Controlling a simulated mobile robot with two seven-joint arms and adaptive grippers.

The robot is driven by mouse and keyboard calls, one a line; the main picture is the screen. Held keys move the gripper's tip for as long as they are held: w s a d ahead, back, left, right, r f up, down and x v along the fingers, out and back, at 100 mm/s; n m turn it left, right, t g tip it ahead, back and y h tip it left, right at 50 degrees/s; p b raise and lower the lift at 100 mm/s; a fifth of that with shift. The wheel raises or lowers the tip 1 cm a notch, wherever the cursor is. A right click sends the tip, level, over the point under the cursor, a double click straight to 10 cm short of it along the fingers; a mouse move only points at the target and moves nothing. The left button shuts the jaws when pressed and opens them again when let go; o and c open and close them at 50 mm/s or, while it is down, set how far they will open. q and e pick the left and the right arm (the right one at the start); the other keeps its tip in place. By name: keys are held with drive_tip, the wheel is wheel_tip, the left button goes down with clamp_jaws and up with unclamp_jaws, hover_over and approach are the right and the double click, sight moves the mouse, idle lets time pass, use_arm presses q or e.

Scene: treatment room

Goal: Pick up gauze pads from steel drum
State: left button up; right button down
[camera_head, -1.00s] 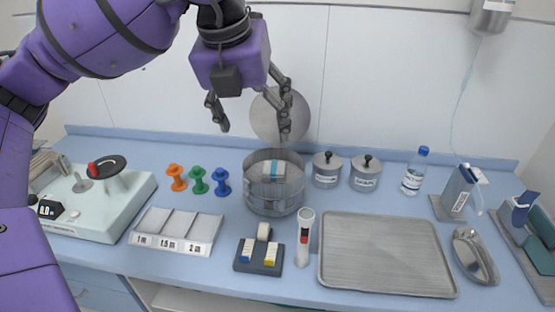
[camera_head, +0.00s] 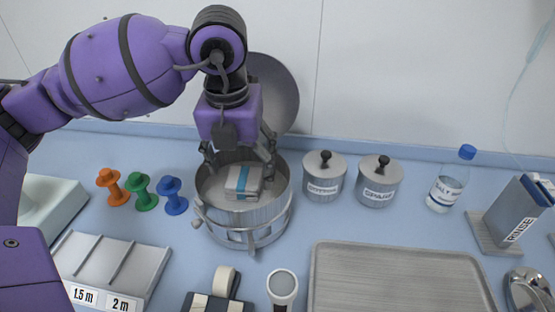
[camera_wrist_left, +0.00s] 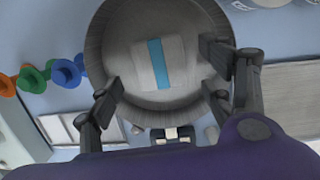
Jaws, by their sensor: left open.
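The steel drum (camera_head: 262,222) stands open on the blue counter, its round lid (camera_head: 276,92) upright behind it. Gauze pads (camera_head: 243,181), a pale stack with a blue band, lie on the drum's floor; they also show in the left wrist view (camera_wrist_left: 172,62). My left gripper (camera_head: 238,158) is open and empty, pointing down over the back of the drum's mouth. In the left wrist view its fingers (camera_wrist_left: 160,68) are spread on either side of the stack, apart from it. My right gripper is not in view.
Two lidded steel jars (camera_head: 323,178) stand right of the drum, with a bottle (camera_head: 450,180) further right. Orange, green and blue spools (camera_head: 172,196) stand left. A ribbed tray (camera_head: 395,280), a flashlight (camera_head: 282,287) and a tape dispenser (camera_head: 222,290) are in front.

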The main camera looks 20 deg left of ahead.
sight(243, 177)
use_arm(q)
drive_tip(key=f, duration=0.2)
drive_tip(key=w+f, duration=0.1)
drive_tip(key=f, duration=0.1)
drive_tip(key=shift+a+f, duration=0.15)
drive_tip(key=shift+f, duration=0.05)
drive_tip(key=c, duration=1)
